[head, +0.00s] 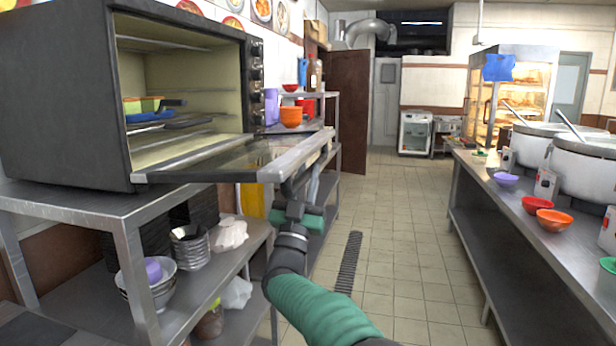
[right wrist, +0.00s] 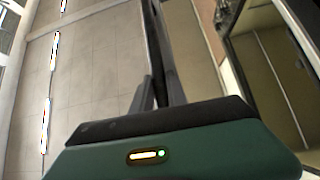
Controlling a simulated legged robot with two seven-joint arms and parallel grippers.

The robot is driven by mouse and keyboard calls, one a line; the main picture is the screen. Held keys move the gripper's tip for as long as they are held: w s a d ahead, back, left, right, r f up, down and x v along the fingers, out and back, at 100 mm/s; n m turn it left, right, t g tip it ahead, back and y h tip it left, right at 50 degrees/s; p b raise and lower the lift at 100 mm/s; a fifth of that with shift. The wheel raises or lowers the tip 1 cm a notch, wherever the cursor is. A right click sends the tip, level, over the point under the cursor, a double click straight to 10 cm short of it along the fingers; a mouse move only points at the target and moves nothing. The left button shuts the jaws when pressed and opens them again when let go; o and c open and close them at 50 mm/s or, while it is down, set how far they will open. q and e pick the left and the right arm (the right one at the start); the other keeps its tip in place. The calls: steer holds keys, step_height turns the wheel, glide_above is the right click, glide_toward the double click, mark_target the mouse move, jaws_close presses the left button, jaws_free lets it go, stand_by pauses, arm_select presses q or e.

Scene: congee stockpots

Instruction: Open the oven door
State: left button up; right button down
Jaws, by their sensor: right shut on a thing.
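The black oven (head: 65,100) stands on a metal table at the left of the head view. Its glass door (head: 235,158) is swung down to about level, and the lit inside is open to view. My right gripper (head: 299,188) is at the door's outer edge, shut on the door handle (head: 292,160). In the right wrist view the gripper's fingers (right wrist: 158,92) close around a long dark bar, and the oven's inside shows at the right. The exact contact is partly hidden. My left gripper is not in view.
A colourful dish (head: 145,104) sits on a rack inside the oven. A long counter (head: 510,205) with stockpots (head: 585,165) runs along the right. The tiled aisle (head: 400,240) between is clear.

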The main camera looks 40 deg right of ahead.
steer(key=shift+w+a+f+b, duration=0.15)
steer(key=shift+f+b, duration=0.25)
steer(key=shift+f, duration=0.65)
steer(key=c, duration=1.3)
jaws_free()
steer(key=shift+r, duration=0.2)
steer(key=p+v, duration=0.1)
steer(key=v, duration=1.6)
steer(key=shift+f, duration=0.1)
